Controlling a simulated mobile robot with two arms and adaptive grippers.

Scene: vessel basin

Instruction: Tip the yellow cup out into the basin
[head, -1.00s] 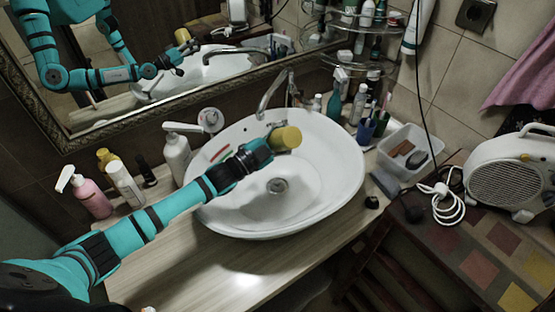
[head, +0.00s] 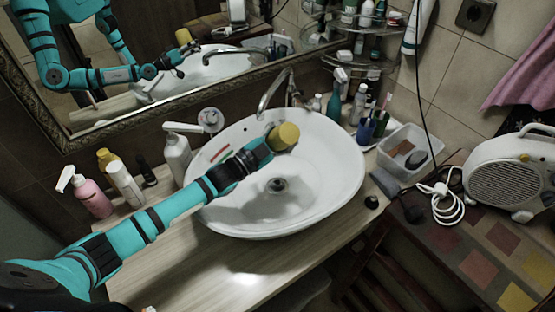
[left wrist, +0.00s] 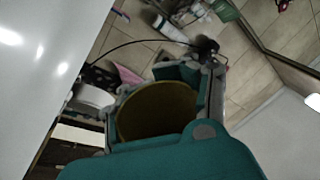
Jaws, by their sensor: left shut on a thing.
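The yellow cup (head: 284,137) is held above the far part of the white basin (head: 330,190), below the tap. My left gripper (head: 268,143) is shut on it. In the left wrist view the cup (left wrist: 157,110) sits between the fingers of my left gripper (left wrist: 160,90). The cup looks tilted over the bowl; I cannot make out its contents. The basin's drain (head: 277,185) shows below the gripper. My right gripper is not in view.
The tap (head: 272,92) stands just behind the cup. Soap bottles (head: 92,195) stand left of the basin. Bottles and cups (head: 366,128) and a white tray (head: 410,150) stand to the right. A mirror (head: 180,75) hangs behind.

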